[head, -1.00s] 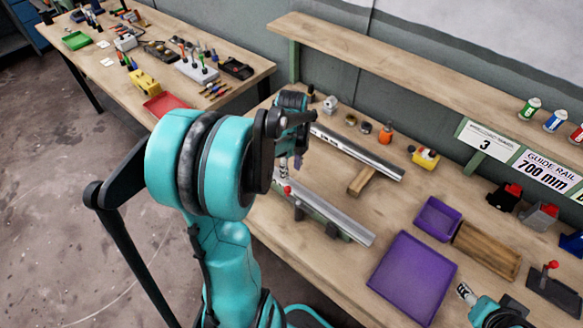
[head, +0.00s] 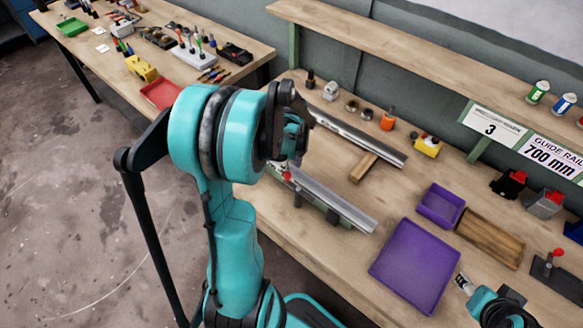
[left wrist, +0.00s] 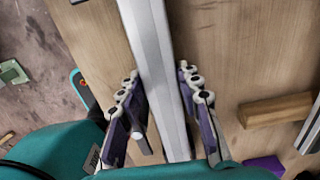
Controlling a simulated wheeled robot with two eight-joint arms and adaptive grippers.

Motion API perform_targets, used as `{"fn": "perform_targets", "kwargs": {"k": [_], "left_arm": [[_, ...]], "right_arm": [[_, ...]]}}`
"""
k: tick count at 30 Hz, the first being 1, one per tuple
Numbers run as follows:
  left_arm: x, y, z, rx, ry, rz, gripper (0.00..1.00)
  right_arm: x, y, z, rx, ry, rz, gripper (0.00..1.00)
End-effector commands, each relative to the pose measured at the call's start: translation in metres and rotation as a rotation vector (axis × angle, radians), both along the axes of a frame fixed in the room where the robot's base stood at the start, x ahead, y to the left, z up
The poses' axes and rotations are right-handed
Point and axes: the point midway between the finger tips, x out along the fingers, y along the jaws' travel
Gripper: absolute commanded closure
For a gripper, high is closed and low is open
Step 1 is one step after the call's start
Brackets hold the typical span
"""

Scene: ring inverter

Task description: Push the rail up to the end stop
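The near guide rail (head: 335,199), a long silver bar, lies on a green fixture (head: 332,216) along the table's front edge. A red knob (head: 287,176) stands beside its far part. My left gripper hangs over the far part, mostly hidden by its own arm in the head view. In the left wrist view its fingers (left wrist: 160,88) stand on either side of the rail (left wrist: 158,50), very close to it; I cannot tell whether they press on it. The end stop is not clearly visible. My right gripper (head: 463,283) is at the lower right, away from the rail; its fingers are too small to read.
A second rail (head: 350,138) lies behind, by a wooden block (head: 363,167). A purple tray (head: 411,285), a small purple bin (head: 440,205) and a wooden block (head: 489,243) are at the right. Small parts line the back below the shelf (head: 400,52).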

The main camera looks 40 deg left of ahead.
Motion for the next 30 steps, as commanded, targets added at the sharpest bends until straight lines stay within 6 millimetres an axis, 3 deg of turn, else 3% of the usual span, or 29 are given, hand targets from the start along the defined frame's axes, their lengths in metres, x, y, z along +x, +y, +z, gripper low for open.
{"fn": "perform_targets", "kwargs": {"k": [4,5,7,8,20,30], "left_arm": [[0.0,0.0,0.0,0.0,0.0,0.0,1.0],[0.0,0.0,0.0,0.0,0.0,0.0,0.64],[0.0,0.0,0.0,0.0,0.0,0.0,0.45],[0.0,0.0,0.0,0.0,0.0,0.0,0.42],[0.0,0.0,0.007,0.0,0.0,0.0,0.42],[0.0,0.0,0.073,0.0,0.0,0.0,0.42]], "right_arm": [[0.0,0.0,0.0,0.0,0.0,0.0,0.45],[0.0,0.0,0.0,0.0,0.0,0.0,0.45],[0.0,0.0,0.0,0.0,0.0,0.0,0.45],[0.0,0.0,0.0,0.0,0.0,0.0,0.45],[0.0,0.0,0.0,0.0,0.0,0.0,0.45],[0.0,0.0,0.0,0.0,0.0,0.0,0.45]]}}
